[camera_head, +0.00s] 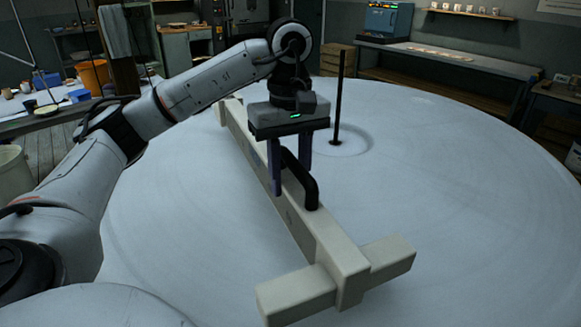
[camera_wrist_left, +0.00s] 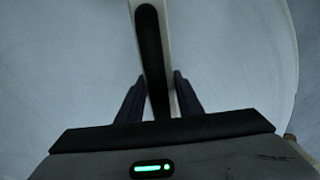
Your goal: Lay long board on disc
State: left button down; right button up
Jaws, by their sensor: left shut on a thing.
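The long board (camera_head: 322,232) is a cream beam with a crosspiece (camera_head: 297,293) at its near end and a black handle (camera_head: 311,192) on top. It extends over the big white round disc (camera_head: 440,180), running from back left to near right. I cannot tell whether its underside touches the disc. My left gripper (camera_head: 290,178) points down and is shut on the black handle. In the left wrist view the handle (camera_wrist_left: 151,45) passes between the fingers (camera_wrist_left: 158,98), with the pale disc (camera_wrist_left: 230,60) below. My right gripper is out of view.
A thin black post (camera_head: 339,100) stands upright on the disc, behind and right of my gripper. Workbenches (camera_head: 450,59) line the back wall. A table with an orange bucket (camera_head: 93,76) is at the back left. The disc's right side is clear.

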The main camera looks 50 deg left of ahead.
pick_arm(q)
jog(key=shift+f, duration=0.95)
jog(key=shift+f+b, duration=1.35)
jog(key=shift+f, duration=0.2)
jog(key=shift+f+b, duration=0.3)
jog(key=shift+f, duration=0.15)
